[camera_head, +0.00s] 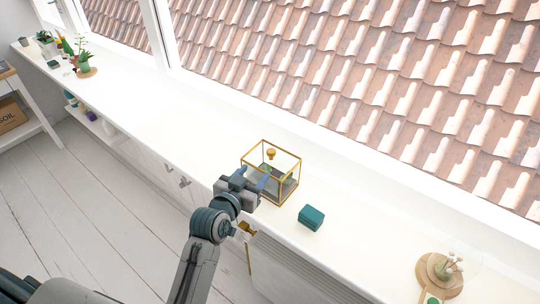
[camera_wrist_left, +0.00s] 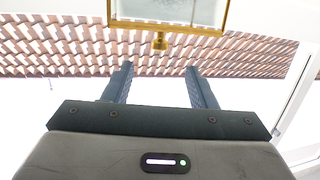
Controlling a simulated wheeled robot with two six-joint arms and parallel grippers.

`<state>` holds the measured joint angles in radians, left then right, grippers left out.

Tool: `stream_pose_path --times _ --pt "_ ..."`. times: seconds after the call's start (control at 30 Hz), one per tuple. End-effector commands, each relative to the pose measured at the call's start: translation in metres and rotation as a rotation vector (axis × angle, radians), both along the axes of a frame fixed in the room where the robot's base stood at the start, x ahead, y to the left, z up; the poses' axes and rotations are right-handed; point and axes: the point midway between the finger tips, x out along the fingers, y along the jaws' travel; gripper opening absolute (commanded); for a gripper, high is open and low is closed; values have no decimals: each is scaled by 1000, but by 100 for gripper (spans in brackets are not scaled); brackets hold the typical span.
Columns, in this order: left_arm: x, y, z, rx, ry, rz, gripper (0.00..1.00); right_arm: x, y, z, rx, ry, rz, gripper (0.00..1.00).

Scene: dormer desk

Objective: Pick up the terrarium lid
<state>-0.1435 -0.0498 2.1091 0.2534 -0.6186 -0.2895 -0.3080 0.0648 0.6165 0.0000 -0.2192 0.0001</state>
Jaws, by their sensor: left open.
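The glass terrarium (camera_head: 284,190) has a gold frame and stands on the white desk, with dark and green contents inside. Its glass lid (camera_head: 285,158) is at the top, with a gold knob (camera_head: 271,153). In the left wrist view the gold-edged lid (camera_wrist_left: 190,12) is at the top, and the knob (camera_wrist_left: 160,41) shows just beyond the fingertips, between their lines. My left gripper (camera_head: 252,177) is at the terrarium's near left side. It also shows in the left wrist view (camera_wrist_left: 160,70), open and empty, with the knob apart from it. My right gripper is not in view.
A teal box (camera_head: 311,217) sits right of the terrarium. A round wooden board (camera_head: 440,276) with a small vase is at the lower right. Plants (camera_head: 84,62) stand at the far left end. The desk between them and the terrarium is clear. A window runs behind.

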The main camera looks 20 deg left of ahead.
Motion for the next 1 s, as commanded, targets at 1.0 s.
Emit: stream_pose_path --times 1.0 --pt "96 -11 -18 -1 2 1 52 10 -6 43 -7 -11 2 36"
